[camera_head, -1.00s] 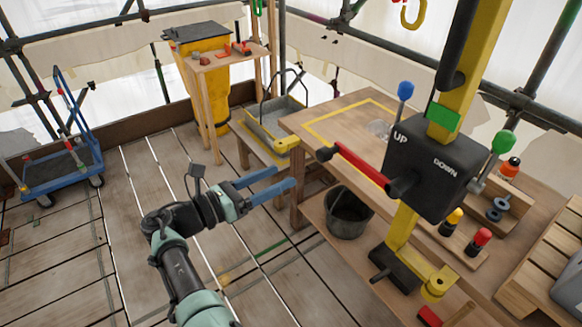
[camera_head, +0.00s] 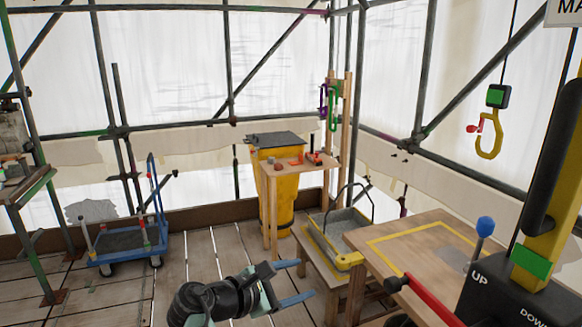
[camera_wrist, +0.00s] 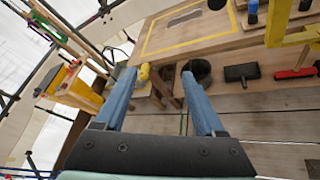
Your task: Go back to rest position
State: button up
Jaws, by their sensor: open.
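My gripper (camera_head: 291,284) is in the lower middle of the head view, with its two blue fingers spread apart and nothing between them. It also shows in the wrist view (camera_wrist: 166,92), open and empty, pointing toward the wooden workbench (camera_wrist: 225,43). The gripper is in front of and left of the workbench in the head view, apart from it. My arm comes up from the bottom edge, and its lower part is out of the picture.
The lever box (camera_head: 510,300) stands at the right, with a red handle (camera_head: 425,300). A grey tray (camera_head: 340,235) sits on a low bench. A yellow bin (camera_head: 285,200) and small table stand behind. A blue cart (camera_head: 125,255) is at left. A yellow hook (camera_head: 489,140) hangs at right.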

jog(key=s+a+r+m+t+y, duration=0.2)
jog(key=a+r+m+t+y, duration=0.25)
jog(key=r, duration=0.85)
jog(key=s+a+r+m+t+y, duration=0.15)
jog(key=r+m+t+y, duration=0.45)
jog(key=r, duration=0.6)
jog(key=s+d+r+m+t, duration=0.2)
jog(key=s+r+m+t, duration=0.1)
jog(key=s+r, duration=0.6)
jog(key=s+d+r+m+t, duration=0.2)
jog(key=s+r+m+t, duration=0.2)
jog(key=s+r, duration=0.6)
jog(key=s+m, duration=0.2)
jog(key=s, duration=0.1)
jog(key=shift+s+d+r, duration=0.3)
jog(key=shift+s, duration=0.1)
